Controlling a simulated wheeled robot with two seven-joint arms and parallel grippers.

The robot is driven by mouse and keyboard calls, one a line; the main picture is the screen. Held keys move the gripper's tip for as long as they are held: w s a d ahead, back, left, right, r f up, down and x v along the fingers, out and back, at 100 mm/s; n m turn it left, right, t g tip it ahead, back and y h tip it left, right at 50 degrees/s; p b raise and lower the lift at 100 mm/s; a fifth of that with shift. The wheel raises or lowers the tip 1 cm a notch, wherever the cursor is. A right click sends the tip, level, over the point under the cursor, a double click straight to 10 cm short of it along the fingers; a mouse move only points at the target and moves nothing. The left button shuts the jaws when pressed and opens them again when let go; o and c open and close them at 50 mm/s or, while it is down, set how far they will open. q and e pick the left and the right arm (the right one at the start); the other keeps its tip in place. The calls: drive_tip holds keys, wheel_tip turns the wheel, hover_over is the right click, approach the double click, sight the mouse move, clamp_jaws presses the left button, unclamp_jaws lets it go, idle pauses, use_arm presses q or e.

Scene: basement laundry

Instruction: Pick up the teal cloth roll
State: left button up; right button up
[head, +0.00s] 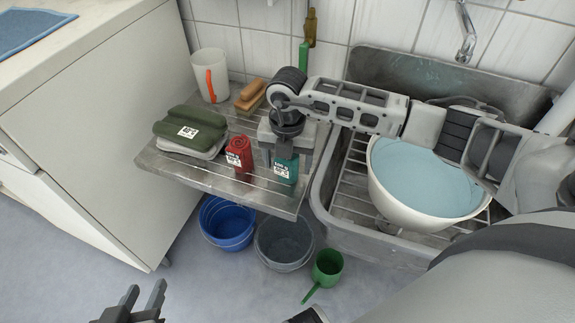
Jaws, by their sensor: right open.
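The teal cloth roll (286,171) stands upright with a white label near the front right of the steel drainboard. My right gripper (286,157) points down over it, open, with a finger to each side of the roll. The gripper hides the roll's top, and I cannot tell whether the fingers touch it. My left gripper (146,301) is low at the bottom left, away from the drainboard, with its fingers apart and nothing between them.
A red roll (239,153) stands just left of the teal one. Folded green cloths (189,128), a white jug (209,75) and a brush (250,96) share the drainboard (222,185). A basin of water (422,178) sits in the sink. Buckets (227,222) stand below.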

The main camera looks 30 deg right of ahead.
drive_tip(key=shift+f, duration=0.4)
drive_tip(key=c, duration=1.1)
drive_tip(key=shift+r, duration=0.1)
